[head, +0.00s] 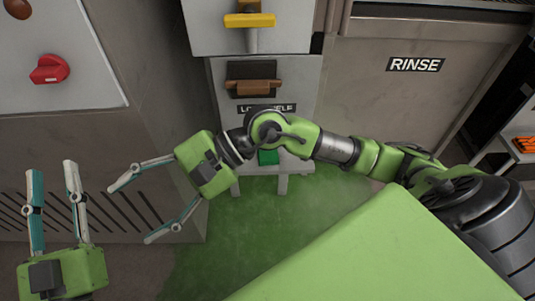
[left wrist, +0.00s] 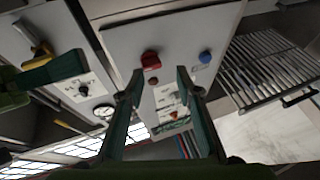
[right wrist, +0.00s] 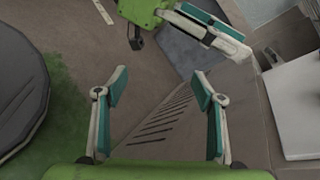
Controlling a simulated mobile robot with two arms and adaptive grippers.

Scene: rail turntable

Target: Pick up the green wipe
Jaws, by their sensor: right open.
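A small green piece (head: 268,157), possibly the green wipe, shows just under the low shelf label in the head view, partly hidden by my right arm. My right gripper (head: 130,215) is open and empty, left of that piece and pointing away from it. In the right wrist view the right gripper (right wrist: 160,80) has nothing between its fingers. My left gripper (head: 52,165) is at the far left with its fingers apart and empty. In the left wrist view the left gripper (left wrist: 160,72) faces a panel. The green piece is not clear in either wrist view.
A grey panel with a red knob (head: 49,69) stands at upper left. A yellow handle (head: 249,20) and a brown handle (head: 253,87) are on the middle cabinet. A RINSE cabinet (head: 380,110) is at right. Orange items (head: 525,144) lie on a right shelf.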

